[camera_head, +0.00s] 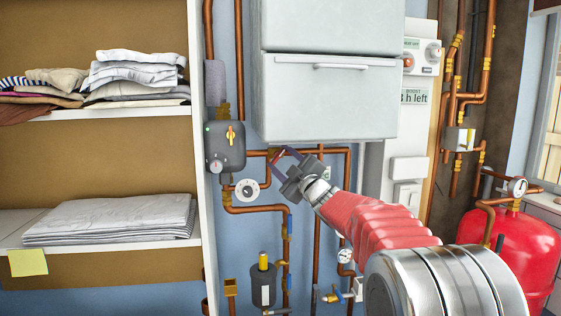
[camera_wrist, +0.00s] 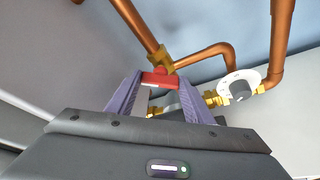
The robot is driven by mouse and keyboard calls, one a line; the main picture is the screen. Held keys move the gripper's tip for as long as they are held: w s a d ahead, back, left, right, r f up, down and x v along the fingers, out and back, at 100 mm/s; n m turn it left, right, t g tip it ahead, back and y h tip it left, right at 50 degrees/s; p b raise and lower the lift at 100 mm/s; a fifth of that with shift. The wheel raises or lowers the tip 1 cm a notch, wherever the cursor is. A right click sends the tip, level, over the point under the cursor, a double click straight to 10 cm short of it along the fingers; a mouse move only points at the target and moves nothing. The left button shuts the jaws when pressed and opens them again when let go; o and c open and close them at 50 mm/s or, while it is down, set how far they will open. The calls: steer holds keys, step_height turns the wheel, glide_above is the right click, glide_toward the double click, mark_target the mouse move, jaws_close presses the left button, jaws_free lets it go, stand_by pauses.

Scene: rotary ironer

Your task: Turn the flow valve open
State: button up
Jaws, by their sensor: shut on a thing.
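The flow valve shows in the wrist view as a brass body (camera_wrist: 159,60) on a copper pipe, with a red handle (camera_wrist: 160,79) in front of it. My gripper (camera_wrist: 157,84) has its two purple fingers on either side of the red handle and is shut on it. In the head view my gripper (camera_head: 279,157) is at the copper pipes under the white wall cabinet. A small red piece of the handle (camera_head: 274,155) shows between its fingers. The fingers hide part of the handle, and I cannot tell the valve's exact setting.
A grey control box (camera_head: 225,147) with a yellow knob and a round white dial (camera_head: 247,189) sit left of my gripper. The white cabinet (camera_head: 325,95) is close above. Copper pipes (camera_head: 349,185) run below and beside. A red tank (camera_head: 520,250) stands at right.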

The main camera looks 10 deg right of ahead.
steer(key=shift+a+f+m, duration=0.15)
steer(key=shift+f+m, duration=0.05)
steer(key=shift+m, duration=0.2)
steer(key=m+t+h, duration=0.1)
steer(key=m, duration=0.2)
steer(key=m+h, duration=0.1)
steer(key=m, duration=0.1)
steer(key=shift+a+f+m+t, duration=0.1)
steer(key=shift+f+m+t, duration=0.05)
steer(key=shift+m+t, duration=0.25)
steer(key=m+h, duration=0.2)
steer(key=m, duration=0.1)
steer(key=m+h, duration=0.2)
steer(key=m, duration=0.2)
steer(key=shift+a+m+t, duration=0.15)
steer(key=shift+m+t, duration=0.15)
steer(key=shift+t, duration=0.1)
steer(key=shift+f, duration=0.1)
steer(key=o, duration=0.8)
steer(key=shift+r, duration=0.2)
steer(key=shift+s, duration=0.1)
